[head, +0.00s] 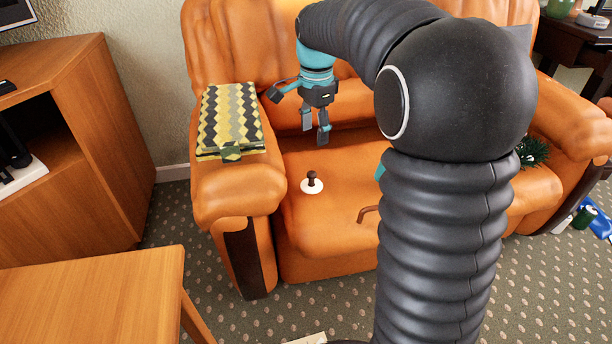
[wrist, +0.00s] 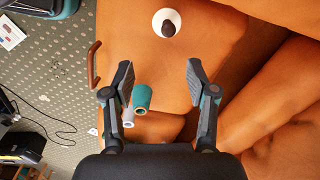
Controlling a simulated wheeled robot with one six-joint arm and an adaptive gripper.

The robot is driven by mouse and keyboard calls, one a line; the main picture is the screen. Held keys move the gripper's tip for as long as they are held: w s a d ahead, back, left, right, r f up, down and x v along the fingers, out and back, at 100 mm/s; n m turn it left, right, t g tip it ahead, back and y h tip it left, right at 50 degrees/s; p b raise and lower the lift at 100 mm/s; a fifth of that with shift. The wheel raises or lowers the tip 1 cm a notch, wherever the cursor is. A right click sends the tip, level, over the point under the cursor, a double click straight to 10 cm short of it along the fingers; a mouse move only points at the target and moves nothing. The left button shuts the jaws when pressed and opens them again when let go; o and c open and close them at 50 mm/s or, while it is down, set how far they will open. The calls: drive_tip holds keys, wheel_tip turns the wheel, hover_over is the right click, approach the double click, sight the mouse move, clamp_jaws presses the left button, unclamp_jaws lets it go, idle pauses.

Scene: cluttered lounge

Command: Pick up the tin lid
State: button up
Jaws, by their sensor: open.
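The tin lid (head: 312,187) looks like a white round disc with a dark brown knob on top. It lies flat on the orange sofa seat (head: 337,165), knob up. In the wrist view the lid (wrist: 158,17) is near the top edge, beyond my fingertips. My gripper (head: 300,114) is in the air above the seat, nearer the backrest than the lid, and touches nothing that I can see. In the wrist view my gripper (wrist: 159,75) has its two fingers spread apart with no object held.
A green cylinder (wrist: 143,97) and a pale tube show near the left finger. A brown curved handle-like piece (head: 367,213) is right of the lid. A yellow-and-black patterned item (head: 230,115) lies on the left armrest. A wooden table (head: 95,295) stands front left.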

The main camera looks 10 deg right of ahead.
sight(311, 173)
drive_tip(key=shift+m, duration=0.7)
drive_tip(key=f+b, duration=0.1)
drive_tip(key=f, duration=0.4)
drive_tip(key=w+f+b, duration=0.1)
drive_tip(key=f, duration=0.4)
drive_tip(key=w+f+b, duration=0.1)
drive_tip(key=f, duration=0.4)
drive_tip(key=shift+w+a+f, duration=0.1)
drive_tip(key=shift+w+f, duration=0.05)
drive_tip(key=shift+f, duration=0.25)
clamp_jaws()
